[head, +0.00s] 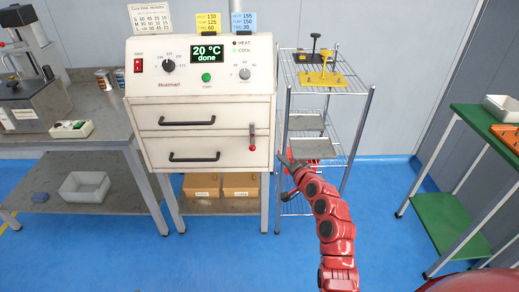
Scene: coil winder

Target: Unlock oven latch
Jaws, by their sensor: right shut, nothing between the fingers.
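The oven (200,100) is a cream cabinet with two drawers and black handles. Its display reads 20 °C and "done". The latch (252,136) is a small, upright lever with red parts on the right side of the oven front, beside the drawers. My right gripper (285,158) is shut and empty. In the picture it is just right of the oven's lower right edge, below and to the right of the latch and apart from it. My left gripper is not in view.
A wire rack (330,87) with trays and a yellow fixture (322,78) stands right of the oven, behind my right arm. A grey bench (70,143) stands left. Cardboard boxes (201,185) sit below the oven. A green-topped table (485,125) is far right. Blue floor between is clear.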

